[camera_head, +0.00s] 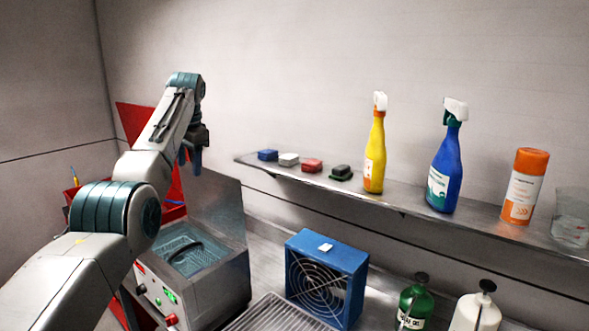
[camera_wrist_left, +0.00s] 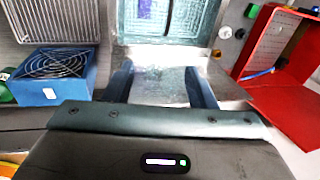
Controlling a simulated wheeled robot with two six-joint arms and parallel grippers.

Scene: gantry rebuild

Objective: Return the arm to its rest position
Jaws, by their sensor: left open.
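My left arm comes in from the lower left in the head view and reaches up. Its gripper (camera_head: 190,158) hangs fingers down at the arm's end, above and behind the grey machine with a basin (camera_head: 215,285). In the left wrist view the two blue fingers of my left gripper (camera_wrist_left: 160,88) stand wide apart with nothing between them. The machine's metal lid and basin (camera_wrist_left: 160,20) show beyond the fingers. My right gripper is in neither view.
A red bin (camera_wrist_left: 270,60) stands beside the machine. A blue fan box (camera_head: 327,275) is on the bench. The wall shelf (camera_head: 290,179) carries small blocks, a yellow spray bottle (camera_head: 375,150), a blue spray bottle (camera_head: 446,170) and an orange-capped can (camera_head: 524,187). Air above the bench is clear.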

